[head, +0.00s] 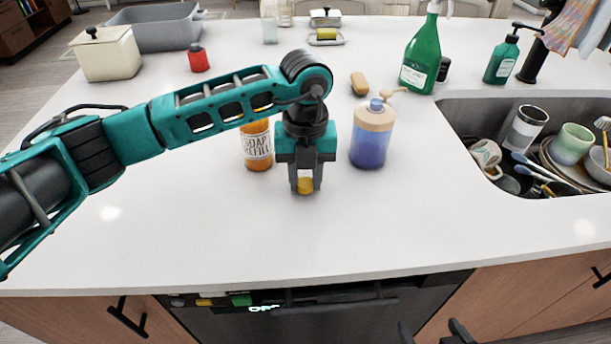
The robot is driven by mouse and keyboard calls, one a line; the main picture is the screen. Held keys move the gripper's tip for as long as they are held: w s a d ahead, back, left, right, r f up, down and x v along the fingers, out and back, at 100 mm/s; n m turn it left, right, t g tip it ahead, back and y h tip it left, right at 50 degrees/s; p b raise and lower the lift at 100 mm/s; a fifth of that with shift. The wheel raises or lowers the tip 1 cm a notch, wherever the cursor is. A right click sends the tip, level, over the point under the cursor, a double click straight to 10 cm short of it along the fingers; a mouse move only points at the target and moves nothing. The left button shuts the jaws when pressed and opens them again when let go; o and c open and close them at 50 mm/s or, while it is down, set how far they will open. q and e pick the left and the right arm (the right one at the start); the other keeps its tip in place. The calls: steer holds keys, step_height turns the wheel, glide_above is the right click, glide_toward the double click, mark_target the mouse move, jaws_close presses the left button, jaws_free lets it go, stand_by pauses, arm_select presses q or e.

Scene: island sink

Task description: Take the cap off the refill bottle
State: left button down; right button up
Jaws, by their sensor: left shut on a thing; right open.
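The refill bottle (257,149), orange with a white "SOAP REFILL" label, stands upright on the white counter. Its top is partly hidden behind my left arm. My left gripper (305,187) points down just right of the bottle, apart from it. It is shut on a small yellow cap (305,185), low over the counter; I cannot tell whether the cap touches the surface. My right gripper (432,332) is open and empty at the bottom edge, in front of the counter; only its fingertips show.
A pump bottle (372,140) with blue-purple soap stands close right of my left gripper. The sink (470,103) with dishes is at right. The counter's front left is clear.

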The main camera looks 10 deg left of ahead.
mark_target(305, 182)
arm_select(q)
steer(key=shift+f, duration=0.3)
steer(key=c, duration=0.8)
jaws_free()
steer(key=shift+f, duration=0.1)
step_height(305, 182, up, 12)
steer(key=shift+r+b, duration=0.15)
steer(key=shift+b, duration=0.15)
